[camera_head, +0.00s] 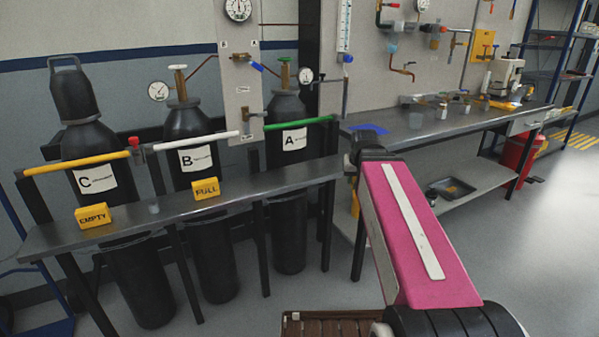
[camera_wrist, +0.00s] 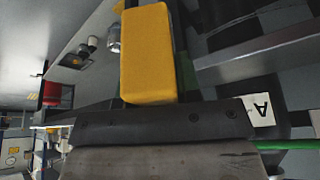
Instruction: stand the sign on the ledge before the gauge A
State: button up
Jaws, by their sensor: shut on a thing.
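My gripper (camera_wrist: 160,120) is shut on a yellow sign (camera_wrist: 148,55), a block seen plain-faced in the wrist view. In the head view my arm hides the gripper; a bit of yellow shows beside the arm, below the ledge's right end. The grey ledge (camera_head: 268,188) runs before three black cylinders; its part before cylinder A (camera_head: 289,155) is bare. It also shows at the upper right of the wrist view (camera_wrist: 265,50). The gauge A (camera_head: 305,75) is a small white dial by that cylinder's valve. The sign is apart from the ledge.
A yellow EMPTY sign (camera_head: 93,216) stands before cylinder C and a yellow FULL sign (camera_head: 206,189) before cylinder B. A green bar (camera_head: 299,123) crosses cylinder A above the ledge. A workbench (camera_head: 455,124) with equipment stands to the right.

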aim_at(313, 170)
jog(key=l+u, duration=0.85)
jog(key=i+l+u, duration=0.1)
jog(key=l, duration=0.6)
jog(key=i+l, duration=0.1)
jog(key=l, duration=0.55)
jog(key=i, duration=0.1)
jog(key=u, duration=0.05)
